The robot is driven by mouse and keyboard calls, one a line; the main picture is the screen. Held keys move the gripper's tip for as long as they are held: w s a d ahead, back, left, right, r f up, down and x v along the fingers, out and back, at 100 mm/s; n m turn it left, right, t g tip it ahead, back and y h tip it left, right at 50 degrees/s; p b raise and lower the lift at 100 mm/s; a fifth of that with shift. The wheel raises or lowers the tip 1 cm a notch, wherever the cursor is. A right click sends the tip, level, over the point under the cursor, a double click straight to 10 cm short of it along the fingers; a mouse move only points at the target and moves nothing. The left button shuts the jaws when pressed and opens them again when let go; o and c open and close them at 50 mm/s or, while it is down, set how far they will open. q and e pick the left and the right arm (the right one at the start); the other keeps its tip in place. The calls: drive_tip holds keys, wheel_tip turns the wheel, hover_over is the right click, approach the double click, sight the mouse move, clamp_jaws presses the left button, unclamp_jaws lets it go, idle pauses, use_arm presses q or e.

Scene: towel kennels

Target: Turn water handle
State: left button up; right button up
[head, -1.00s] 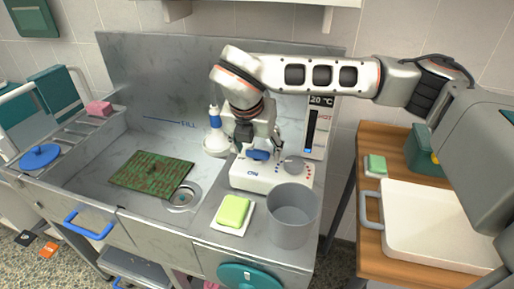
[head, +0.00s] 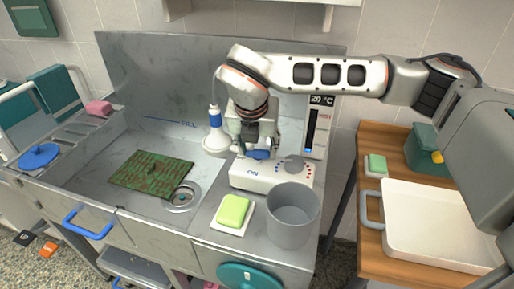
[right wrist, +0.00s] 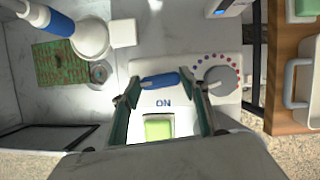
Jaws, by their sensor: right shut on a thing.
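The water handle is a blue lever (head: 258,155) on a white control box (head: 262,178) marked ON, beside a grey round dial (head: 294,164) with red and blue dots. My right gripper (head: 256,148) comes down over the lever. In the right wrist view the blue lever (right wrist: 161,80) lies between the two fingers of my right gripper (right wrist: 165,92), pointing slightly up to the right. My right gripper is shut on the lever. The contact itself is hard to make out. My left gripper is not in view.
A white nozzle with a blue grip (head: 215,135) stands left of the box. A grey bucket (head: 291,218) and a green sponge (head: 233,210) are in front. A green mat (head: 152,174) lies in the basin by the drain (head: 184,196). A display (head: 321,101) reads 20 °C.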

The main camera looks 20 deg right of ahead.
drive_tip(key=n+y, duration=0.1)
drive_tip(key=n, duration=0.1)
drive_tip(key=n+y+b, duration=0.1)
drive_tip(key=n, duration=0.2)
drive_tip(key=shift+d+f, duration=0.1)
drive_tip(key=shift+d, duration=0.1)
drive_tip(key=n+y, duration=0.1)
drive_tip(key=n, duration=0.4)
drive_tip(key=shift+d+y, duration=0.1)
drive_tip(key=shift+y, duration=0.3)
drive_tip(key=shift+n, duration=0.3)
drive_tip(key=o, duration=1.1)
drive_tip(key=v, duration=1.2)
drive_tip(key=shift+d, duration=0.1)
